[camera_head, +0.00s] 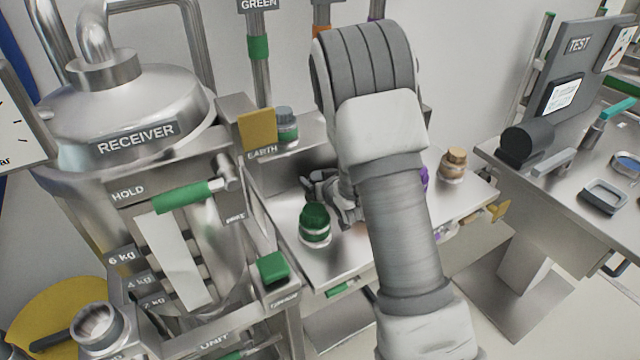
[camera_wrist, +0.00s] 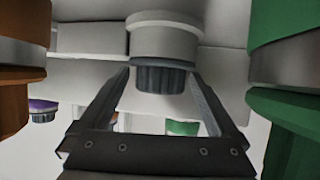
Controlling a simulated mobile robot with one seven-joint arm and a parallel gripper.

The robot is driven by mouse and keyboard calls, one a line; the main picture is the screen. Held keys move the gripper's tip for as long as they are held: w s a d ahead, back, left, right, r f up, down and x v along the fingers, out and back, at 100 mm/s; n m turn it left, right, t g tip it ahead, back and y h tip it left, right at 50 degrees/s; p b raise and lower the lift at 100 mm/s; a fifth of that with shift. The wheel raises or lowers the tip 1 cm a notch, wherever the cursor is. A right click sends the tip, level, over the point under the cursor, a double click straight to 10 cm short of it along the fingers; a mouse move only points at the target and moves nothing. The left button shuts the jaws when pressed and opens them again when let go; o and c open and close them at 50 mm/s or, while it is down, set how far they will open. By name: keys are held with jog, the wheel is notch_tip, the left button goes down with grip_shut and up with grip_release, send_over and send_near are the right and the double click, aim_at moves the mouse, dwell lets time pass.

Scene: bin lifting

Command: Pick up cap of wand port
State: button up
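My gripper (camera_head: 335,197) reaches over the bench, partly hidden by my own arm in the head view. In the wrist view my gripper (camera_wrist: 160,72) is open, its two fingers spread apart. A dark grey ribbed cap (camera_wrist: 162,78) on a pale round base (camera_wrist: 165,38) shows between the fingertips. I cannot tell whether the fingers touch it. No label shows which item is the wand port, and in the head view the cap in front of my gripper is hidden.
A green ribbed-top item (camera_head: 315,222) stands just left of my gripper. In the wrist view a large green item (camera_wrist: 290,95) is close on the right and an orange one (camera_wrist: 18,95) on the left. A brown jar (camera_head: 453,165) stands on the bench's right. The receiver (camera_head: 140,110) is left.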

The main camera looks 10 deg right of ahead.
aim_at(320, 176)
grip_shut()
dwell(0.3)
jog(key=shift+r, duration=0.1)
jog(key=shift+r, duration=0.3)
notch_tip(320, 176, up, 4)
jog(key=shift+f, duration=0.1)
jog(key=w+d+r+v, duration=0.1)
jog(key=d+v, duration=0.1)
jog(key=v, duration=1)
notch_tip(320, 176, up, 7)
jog(key=s+p, duration=0.1)
jog(key=p, duration=0.4)
jog(key=shift+s+p, duration=0.2)
jog(key=shift+p, duration=0.1)
jog(key=shift+f, duration=0.25)
